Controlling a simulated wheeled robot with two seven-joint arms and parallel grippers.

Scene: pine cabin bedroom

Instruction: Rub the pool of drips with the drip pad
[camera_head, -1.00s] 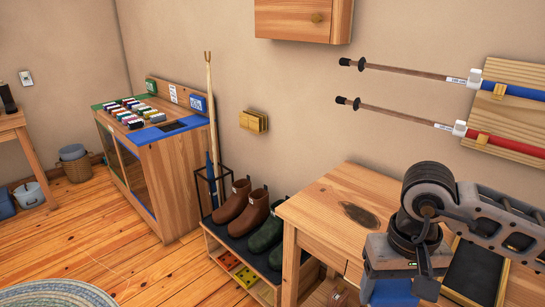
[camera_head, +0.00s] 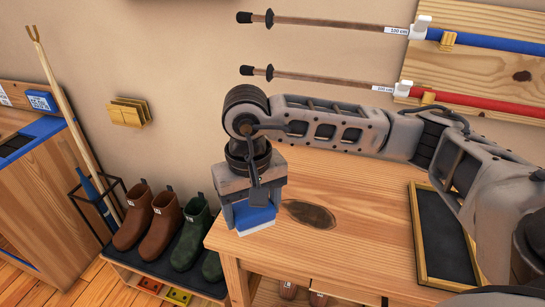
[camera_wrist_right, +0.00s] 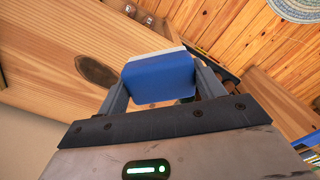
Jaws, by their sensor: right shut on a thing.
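The pool of drips (camera_head: 309,214) is a dark brown oval on the wooden table top (camera_head: 345,240). It also shows in the right wrist view (camera_wrist_right: 96,71). My right gripper (camera_head: 252,208) is shut on the drip pad (camera_head: 256,219), a blue block with a pale underside. The pad is just left of the pool in the head view, near the table's left end, and does not cover it. In the wrist view the pad (camera_wrist_right: 160,78) sits between both fingers. I cannot tell whether its underside touches the table. My left gripper is not in view.
A wood-framed dark board (camera_head: 425,250) lies on the table to the right. Boots (camera_head: 160,222) stand on a low rack (camera_head: 190,282) to the left of the table. Two poles (camera_head: 330,80) hang on the wall behind. The table between pool and board is bare.

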